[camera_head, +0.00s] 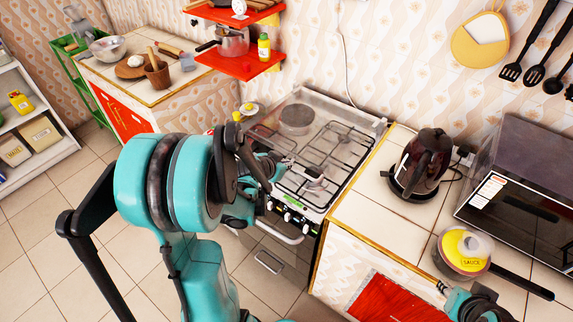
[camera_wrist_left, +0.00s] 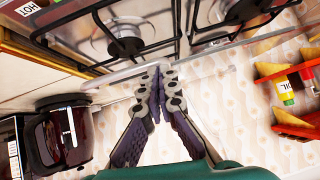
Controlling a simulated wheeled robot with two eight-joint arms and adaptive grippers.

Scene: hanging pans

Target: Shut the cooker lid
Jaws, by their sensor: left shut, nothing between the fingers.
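The cooker (camera_head: 322,160) stands against the tiled wall, with black grates over its burners and knobs along its front. Its clear lid (camera_head: 345,107) stands raised along the back edge, hard to see against the wall. The cooker top (camera_wrist_left: 145,22) also shows in the left wrist view, which looks from above with the wall at the bottom. My left gripper (camera_wrist_left: 160,78) is shut and empty, its fingertips close to a pale edge at the cooker's back. I cannot tell whether it touches the lid. In the head view my left arm covers most of this gripper and the cooker's left front.
A dark kettle (camera_head: 422,160) stands on the counter right of the cooker, near a lidded saucepan (camera_head: 465,250) and a microwave (camera_head: 520,190). Red shelves (camera_head: 240,62) with a pot and bottle hang on the wall left of the cooker. Tiled floor is open at left.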

